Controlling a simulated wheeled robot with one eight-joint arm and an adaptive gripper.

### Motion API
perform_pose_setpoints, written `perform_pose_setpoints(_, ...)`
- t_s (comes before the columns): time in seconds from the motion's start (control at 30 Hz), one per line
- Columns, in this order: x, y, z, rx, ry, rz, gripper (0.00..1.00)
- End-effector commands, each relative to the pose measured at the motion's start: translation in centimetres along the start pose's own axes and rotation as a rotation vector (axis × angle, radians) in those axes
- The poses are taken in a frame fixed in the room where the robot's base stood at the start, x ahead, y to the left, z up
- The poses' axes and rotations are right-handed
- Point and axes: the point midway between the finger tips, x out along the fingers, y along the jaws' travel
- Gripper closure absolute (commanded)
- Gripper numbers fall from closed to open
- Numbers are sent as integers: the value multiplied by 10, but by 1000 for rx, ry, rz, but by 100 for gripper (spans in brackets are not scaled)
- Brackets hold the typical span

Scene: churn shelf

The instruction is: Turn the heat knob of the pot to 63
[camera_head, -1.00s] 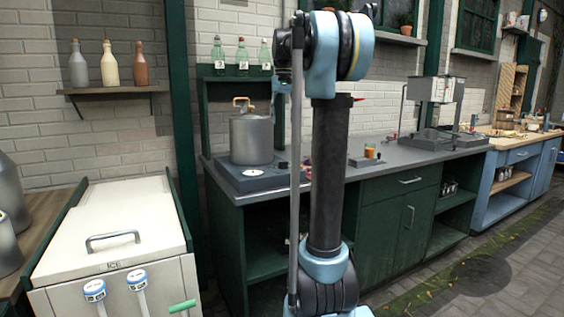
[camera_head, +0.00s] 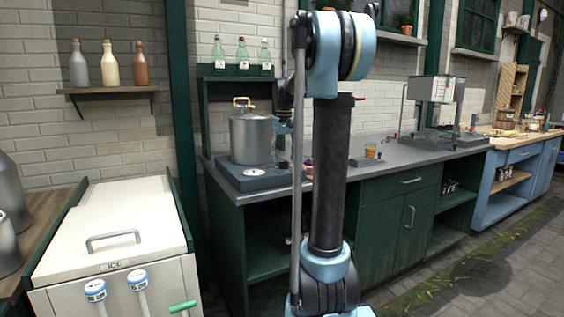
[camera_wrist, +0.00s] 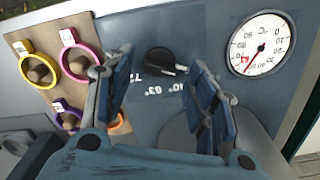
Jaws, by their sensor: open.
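The grey metal pot (camera_head: 251,140) with a brass-coloured handle stands on a dark heater base (camera_head: 229,178) on the counter. In the wrist view, the black heat knob (camera_wrist: 161,61) sits on the grey-blue panel, with small upside-down temperature labels (camera_wrist: 160,89) beside it. The labels are partly hard to read. My gripper (camera_wrist: 160,67) is open, one finger on each side of the knob in the picture; I cannot tell whether they touch it. In the head view, my arm hides most of the gripper and the knob, right of the pot.
A white dial gauge (camera_wrist: 257,45) is right of the knob. A tan board (camera_wrist: 60,60) with coloured rings around pegs lies to the left. Green-shelf bottles (camera_head: 241,57) stand above the pot.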

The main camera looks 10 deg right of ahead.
Motion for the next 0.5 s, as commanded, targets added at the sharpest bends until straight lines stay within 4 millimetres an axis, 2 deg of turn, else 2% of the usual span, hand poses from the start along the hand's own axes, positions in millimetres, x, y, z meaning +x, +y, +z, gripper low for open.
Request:
perform_pose_setpoints(0.2,16,0,0,0,0,0,48)
perform_pose_setpoints(0.5,17,0,0,0,0,0,48)
